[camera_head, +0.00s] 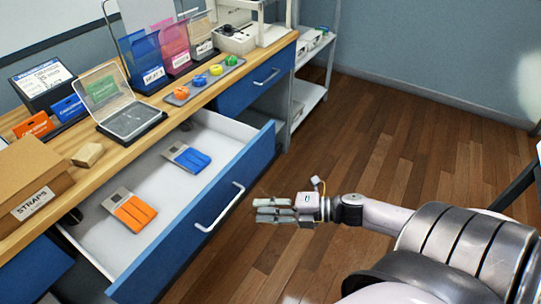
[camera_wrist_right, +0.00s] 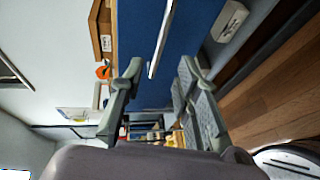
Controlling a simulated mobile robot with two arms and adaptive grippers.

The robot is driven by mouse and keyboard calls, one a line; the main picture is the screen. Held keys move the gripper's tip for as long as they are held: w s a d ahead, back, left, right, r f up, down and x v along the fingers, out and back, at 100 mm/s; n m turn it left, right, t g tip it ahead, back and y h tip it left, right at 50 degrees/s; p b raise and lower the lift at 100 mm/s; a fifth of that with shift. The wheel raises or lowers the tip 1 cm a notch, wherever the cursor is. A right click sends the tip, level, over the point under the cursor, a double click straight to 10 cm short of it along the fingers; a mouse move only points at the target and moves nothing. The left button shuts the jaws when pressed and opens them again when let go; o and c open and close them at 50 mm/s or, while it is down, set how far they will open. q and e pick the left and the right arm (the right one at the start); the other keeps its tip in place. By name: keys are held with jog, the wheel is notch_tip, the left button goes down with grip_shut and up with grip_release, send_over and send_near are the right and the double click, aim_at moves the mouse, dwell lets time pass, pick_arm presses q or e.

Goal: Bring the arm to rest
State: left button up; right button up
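My right arm (camera_head: 385,214) reaches in from the lower right. My right gripper (camera_head: 270,210) hangs in front of the open drawer (camera_head: 262,150), to the right of its handle (camera_head: 220,208) and apart from it. In the right wrist view the two fingers (camera_wrist_right: 161,68) are spread with nothing between them; the handle (camera_wrist_right: 160,40) shows beyond them. My left gripper is not in view.
The wooden counter (camera_head: 215,84) holds a STRAPS box (camera_head: 32,190), a clear-lidded case (camera_head: 128,118), card holders and a tray of coloured knobs (camera_head: 204,82). A metal shelf (camera_head: 310,92) stands at the back.

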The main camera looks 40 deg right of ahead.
jog(key=shift+s+d+r, duration=0.2)
jog(key=shift+s+d, duration=0.25)
jog(key=shift+s, duration=0.05)
jog(key=s+d+f+m+t+h, duration=0.1)
jog(key=d+f+m+h, duration=0.35)
jog(key=f, duration=0.35)
jog(key=d+f+m+h, duration=0.3)
jog(key=d+f+m, duration=0.25)
jog(key=f, duration=0.35)
jog(key=s+f+m+g+h, duration=0.25)
jog(key=s+f, duration=0.25)
jog(key=f, duration=0.3)
jog(key=s+f+m+g+h, duration=0.1)
jog(key=s+f+m, duration=0.35)
jog(key=f, duration=0.35)
jog(key=s+a+f+m+g, duration=0.3)
jog(key=s+a+f, duration=0.4)
jog(key=s, duration=0.4)
jog(key=s+a+f+m+g, duration=0.3)
jog(key=s+a+f+g, duration=0.2)
jog(key=s, duration=0.6)
jog(key=a+f, duration=0.2)
jog(key=a, duration=0.1)
jog(key=shift+a, duration=0.4)
